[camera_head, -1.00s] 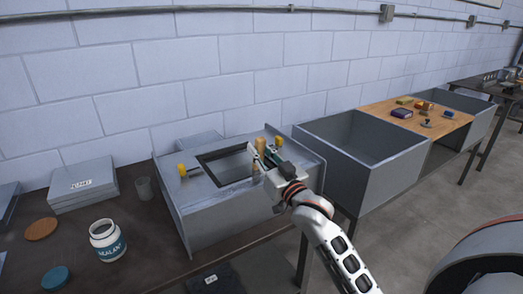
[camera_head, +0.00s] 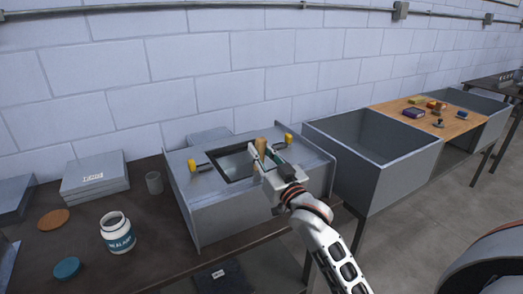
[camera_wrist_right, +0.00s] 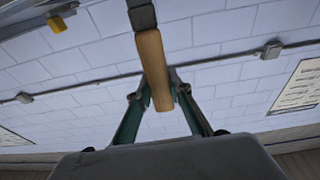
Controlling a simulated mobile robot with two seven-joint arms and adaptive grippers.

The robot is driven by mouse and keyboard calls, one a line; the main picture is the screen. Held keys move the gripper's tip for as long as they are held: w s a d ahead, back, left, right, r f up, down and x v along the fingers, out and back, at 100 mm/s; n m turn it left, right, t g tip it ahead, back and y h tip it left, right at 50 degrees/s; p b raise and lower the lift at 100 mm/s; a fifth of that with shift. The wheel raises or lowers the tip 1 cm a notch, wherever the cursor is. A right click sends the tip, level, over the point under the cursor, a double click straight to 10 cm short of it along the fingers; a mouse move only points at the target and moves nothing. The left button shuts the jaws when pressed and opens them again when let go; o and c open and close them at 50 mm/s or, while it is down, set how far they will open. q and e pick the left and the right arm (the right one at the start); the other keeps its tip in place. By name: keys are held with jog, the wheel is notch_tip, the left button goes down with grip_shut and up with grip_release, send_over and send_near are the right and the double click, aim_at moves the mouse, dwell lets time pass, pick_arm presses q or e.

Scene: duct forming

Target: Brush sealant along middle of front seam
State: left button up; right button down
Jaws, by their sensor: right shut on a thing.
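My right gripper (camera_head: 262,157) is shut on a brush with a wooden handle (camera_head: 260,145). It is above the front right part of the grey sheet-metal duct (camera_head: 225,212), near the front edge of its rectangular opening. In the right wrist view the gripper (camera_wrist_right: 160,90) grips the wooden handle (camera_wrist_right: 152,60), with a dark grey part at its upper end. The brush's bristles and any contact with the seam are hidden. The open white sealant jar (camera_head: 116,234) with a blue label stands left of the duct. My left gripper is out of view.
Yellow-handled clamps sit at the duct's left (camera_head: 192,166) and right (camera_head: 288,138). A grey cup (camera_head: 153,183), an orange disc (camera_head: 53,220), a blue lid (camera_head: 67,268) and stacked boxes (camera_head: 95,180) lie left. A large open metal bin (camera_head: 350,175) stands right.

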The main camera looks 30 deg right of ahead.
jog(key=shift+a, duration=0.15)
jog(key=shift+a, duration=1.4)
jog(key=shift+s+a, duration=0.1)
jog(key=shift+a, duration=1.45)
jog(key=shift+s+a+f, duration=0.1)
jog(key=shift+a+f, duration=0.1)
jog(key=shift+a, duration=1.45)
